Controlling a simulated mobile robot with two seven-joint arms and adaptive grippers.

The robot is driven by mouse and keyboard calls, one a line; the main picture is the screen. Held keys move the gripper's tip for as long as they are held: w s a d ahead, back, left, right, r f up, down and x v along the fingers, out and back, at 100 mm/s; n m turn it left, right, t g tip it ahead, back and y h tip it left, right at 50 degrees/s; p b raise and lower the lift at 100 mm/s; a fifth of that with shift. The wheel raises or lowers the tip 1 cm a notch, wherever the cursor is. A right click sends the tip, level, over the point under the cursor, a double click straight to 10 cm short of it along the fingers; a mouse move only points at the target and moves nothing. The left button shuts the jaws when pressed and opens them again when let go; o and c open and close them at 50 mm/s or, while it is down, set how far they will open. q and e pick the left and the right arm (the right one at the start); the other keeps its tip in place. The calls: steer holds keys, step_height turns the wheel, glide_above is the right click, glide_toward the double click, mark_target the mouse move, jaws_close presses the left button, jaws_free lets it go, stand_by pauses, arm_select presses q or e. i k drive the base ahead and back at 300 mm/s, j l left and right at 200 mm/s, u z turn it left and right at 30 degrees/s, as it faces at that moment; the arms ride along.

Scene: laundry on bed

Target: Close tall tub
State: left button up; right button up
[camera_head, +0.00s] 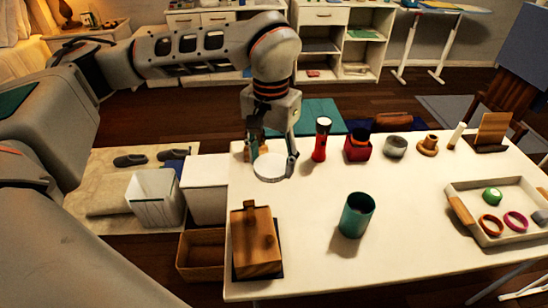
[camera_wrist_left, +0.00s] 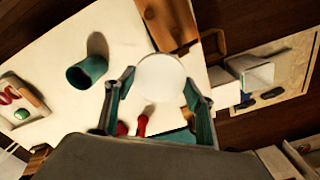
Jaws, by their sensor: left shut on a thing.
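The tall tub is a teal cylinder (camera_head: 357,215) standing upright on the white table, its open top facing up. It also shows in the left wrist view (camera_wrist_left: 86,73). My left gripper (camera_head: 271,160) is at the table's back left corner, to the left of and behind the tub. Its two fingers are shut on a round white lid (camera_head: 270,168), one at each side. The lid also shows between the fingers in the left wrist view (camera_wrist_left: 160,76). The gap between lid and table top is hard to tell. My right gripper is not in view.
A wooden box (camera_head: 257,240) stands at the table's front left. A red flashlight (camera_head: 321,140), a red box (camera_head: 357,147) and a grey ring-shaped container (camera_head: 395,147) line the back edge. A tray (camera_head: 500,190) lies at the right. The table between lid and tub is clear.

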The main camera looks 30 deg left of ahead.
mark_target(352, 225)
steer(key=k+j+z, duration=0.4)
steer(key=j, duration=0.25)
steer(key=j+z, duration=0.2)
steer(key=j, duration=0.2)
steer(key=i+j+z, duration=0.1)
steer(key=j+z, duration=0.15)
steer(key=j, duration=0.25)
steer(key=j+z, duration=0.25)
steer(key=j, duration=0.25)
